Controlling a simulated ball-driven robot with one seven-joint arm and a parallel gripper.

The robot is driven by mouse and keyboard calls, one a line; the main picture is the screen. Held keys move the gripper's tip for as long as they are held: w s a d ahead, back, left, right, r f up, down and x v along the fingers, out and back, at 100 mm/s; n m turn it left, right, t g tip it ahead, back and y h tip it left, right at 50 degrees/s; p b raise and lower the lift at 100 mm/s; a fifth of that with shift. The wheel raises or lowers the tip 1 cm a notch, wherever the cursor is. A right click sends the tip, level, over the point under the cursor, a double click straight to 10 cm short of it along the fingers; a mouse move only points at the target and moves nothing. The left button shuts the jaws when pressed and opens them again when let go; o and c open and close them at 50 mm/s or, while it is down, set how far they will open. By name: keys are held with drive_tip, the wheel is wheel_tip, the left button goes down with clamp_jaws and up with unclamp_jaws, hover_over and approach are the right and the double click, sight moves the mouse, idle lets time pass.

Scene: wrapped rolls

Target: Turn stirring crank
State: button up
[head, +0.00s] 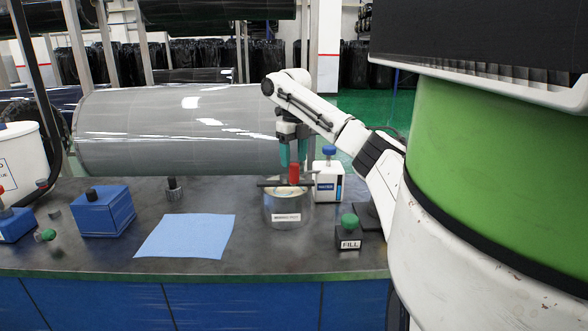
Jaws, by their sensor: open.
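A short metal pot (288,208) with a white label stands on the dark bench, right of the middle. A dark crank bar (268,184) lies across its top, and a red upright handle (294,174) stands on the bar. My gripper (294,160) points down from above with its two teal fingers apart. The fingertips are at about the height of the handle's top, one on each side of it in the picture. I cannot tell whether they touch it. The inside of the pot is mostly hidden.
Close right of the pot are a white bottle (328,186) with a blue cap and a FILL block (347,238) with a green knob. A large wrapped roll (180,135) is behind.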

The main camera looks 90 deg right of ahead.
drive_tip(key=shift+r, duration=2.65)
